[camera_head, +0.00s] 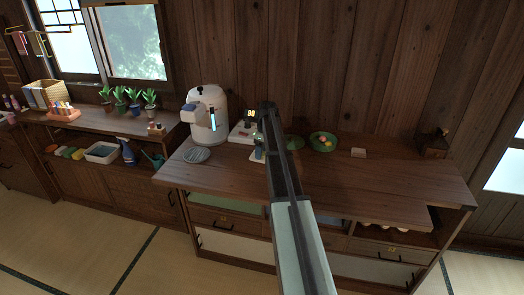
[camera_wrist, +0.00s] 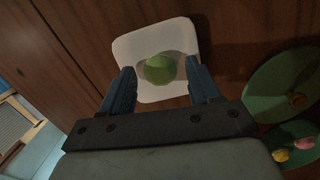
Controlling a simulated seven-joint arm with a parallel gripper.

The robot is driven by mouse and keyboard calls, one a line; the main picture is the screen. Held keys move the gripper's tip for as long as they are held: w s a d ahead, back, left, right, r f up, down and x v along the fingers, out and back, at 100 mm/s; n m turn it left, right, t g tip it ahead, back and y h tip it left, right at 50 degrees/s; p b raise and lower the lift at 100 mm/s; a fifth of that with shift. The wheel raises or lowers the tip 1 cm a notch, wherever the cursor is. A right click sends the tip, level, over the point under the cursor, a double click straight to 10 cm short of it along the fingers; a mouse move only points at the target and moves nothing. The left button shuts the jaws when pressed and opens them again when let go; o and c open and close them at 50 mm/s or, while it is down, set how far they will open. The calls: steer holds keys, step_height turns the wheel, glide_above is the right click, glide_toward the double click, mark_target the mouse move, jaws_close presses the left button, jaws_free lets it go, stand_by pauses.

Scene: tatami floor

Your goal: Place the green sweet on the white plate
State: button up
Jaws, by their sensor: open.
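The green sweet (camera_wrist: 160,68) is a rounded green lump in the wrist view. It appears to rest on the white plate (camera_wrist: 132,45), which is squarish with rounded corners. My gripper (camera_wrist: 159,66) is open, its two dark blue fingers on either side of the sweet, with visible gaps. Whether the fingertips reach down to its height is hard to tell. In the head view my arm crosses the counter, and the sweet cannot be made out. A white flat item (camera_head: 240,134) beside my arm is probably the same plate.
A green dish (camera_wrist: 275,85) lies right of the plate in the wrist view. A green bowl (camera_head: 323,149) holds pink and yellow sweets (camera_wrist: 281,155). A white water boiler (camera_head: 206,112) and a striped plate (camera_head: 196,155) stand left. The counter's right side is mostly clear.

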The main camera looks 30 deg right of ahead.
step_height(320, 180, up, 12)
steer(key=s, duration=0.1)
steer(key=shift+d, duration=0.35)
steer(key=shift+s+r, duration=0.1)
stand_by(0.3)
steer(key=s+a+f+n+g+y, duration=0.1)
steer(key=s+a+f+n, duration=0.2)
steer(key=s+a+f, duration=0.5)
steer(key=s+a+f+n+g+y, duration=0.1)
steer(key=s+a+f+n+y, duration=0.2)
steer(key=a, duration=0.8)
steer(key=s+a+f+n+g, duration=0.1)
steer(key=s+a+f+n, duration=0.3)
steer(key=s+a+f, duration=0.45)
steer(key=s+a+f+n+g+h, duration=0.1)
steer(key=s+a+f+n, duration=0.3)
steer(key=s+f, duration=0.45)
steer(key=s+a+f+n+g+h, duration=0.15)
steer(key=s+a+f+n, duration=0.35)
steer(key=f, duration=0.7)
steer(key=s+f+n+g+h, duration=0.1)
steer(key=s+f+n, duration=0.4)
steer(key=s, duration=0.7)
steer(key=s+f+n+g+h, duration=0.1)
steer(key=s+f+n, duration=0.4)
steer(key=s+f, duration=0.4)
steer(key=s, duration=0.3)
steer(key=shift+s+a, duration=0.15)
steer(key=shift+s, duration=0.15)
